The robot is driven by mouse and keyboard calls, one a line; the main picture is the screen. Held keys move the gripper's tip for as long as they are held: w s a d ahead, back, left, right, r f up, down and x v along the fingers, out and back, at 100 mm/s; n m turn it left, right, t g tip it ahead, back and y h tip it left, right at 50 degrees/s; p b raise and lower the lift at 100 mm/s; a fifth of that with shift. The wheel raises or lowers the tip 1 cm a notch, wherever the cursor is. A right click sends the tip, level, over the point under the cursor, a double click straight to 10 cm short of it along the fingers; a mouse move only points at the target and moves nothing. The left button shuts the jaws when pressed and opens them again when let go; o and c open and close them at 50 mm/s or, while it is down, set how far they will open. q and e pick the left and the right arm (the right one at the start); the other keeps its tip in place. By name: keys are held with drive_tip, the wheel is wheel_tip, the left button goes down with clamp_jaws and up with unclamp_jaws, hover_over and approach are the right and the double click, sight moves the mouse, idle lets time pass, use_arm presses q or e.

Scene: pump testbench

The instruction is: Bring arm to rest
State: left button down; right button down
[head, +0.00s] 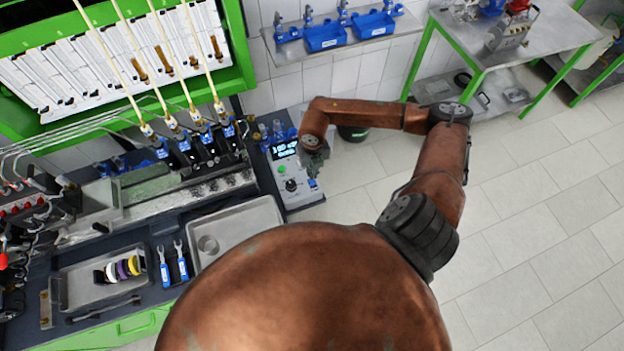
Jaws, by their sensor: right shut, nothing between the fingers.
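My right arm reaches out over the floor and bends back left toward the testbench. My right gripper (314,163) is at the end of this arm, just beside the control box (290,172) with its lit display, green button and black knob. The gripper is small and dark in the picture, shut and empty. It partly covers the box's right side. I cannot tell whether it touches the box. My left arm and left gripper do not show.
A wall shelf (275,48) carries blue bins (325,37). A green-framed metal table (540,35) stands at upper right. The tiled floor (540,220) at right is clear.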

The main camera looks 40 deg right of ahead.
drive_tip(key=shift+r, duration=0.65)
